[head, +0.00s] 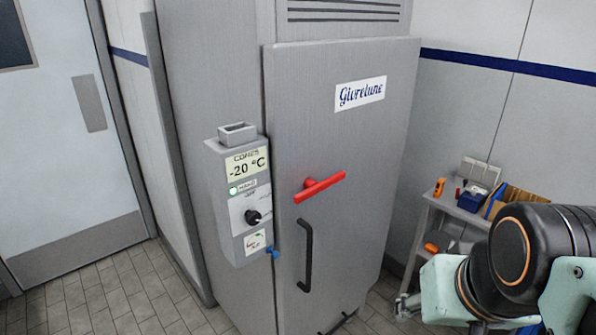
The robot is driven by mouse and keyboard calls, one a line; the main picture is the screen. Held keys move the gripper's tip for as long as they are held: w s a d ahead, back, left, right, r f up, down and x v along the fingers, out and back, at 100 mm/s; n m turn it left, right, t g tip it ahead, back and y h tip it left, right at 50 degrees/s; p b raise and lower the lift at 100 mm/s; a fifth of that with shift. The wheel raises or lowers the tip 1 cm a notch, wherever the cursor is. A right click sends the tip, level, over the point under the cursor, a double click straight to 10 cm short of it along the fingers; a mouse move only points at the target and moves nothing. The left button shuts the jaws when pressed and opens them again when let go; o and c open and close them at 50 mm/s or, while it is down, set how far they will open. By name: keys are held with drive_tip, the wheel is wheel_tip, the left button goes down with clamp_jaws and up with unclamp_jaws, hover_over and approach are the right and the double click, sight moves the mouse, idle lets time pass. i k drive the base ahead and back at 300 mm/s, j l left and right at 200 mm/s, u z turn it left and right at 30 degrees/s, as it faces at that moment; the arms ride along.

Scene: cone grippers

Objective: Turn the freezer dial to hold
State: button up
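The freezer dial (253,216) is a small black knob on a white plate, on the grey control box (224,202) at the freezer's left side. Its setting marks are too small to read, and I cannot tell which mark it points to. Above it are a lit green lamp (233,191) and a label reading "CONES -20 °C" (246,164). The grey freezer (365,150) has its door shut. My arm shows at the lower right, well apart from the dial.
A red lever (320,187) and a black vertical handle (306,255) stand out from the freezer door. A blue knob (272,252) sits by the box's lower right. A cart (446,204) with tools and boxes is at the right. Tiled floor at the left (110,290) is clear.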

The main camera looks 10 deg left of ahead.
sight(253, 219)
drive_tip(key=j+u, duration=0.35)
drive_tip(key=k+j+u, duration=0.1)
drive_tip(key=j+u, duration=0.25)
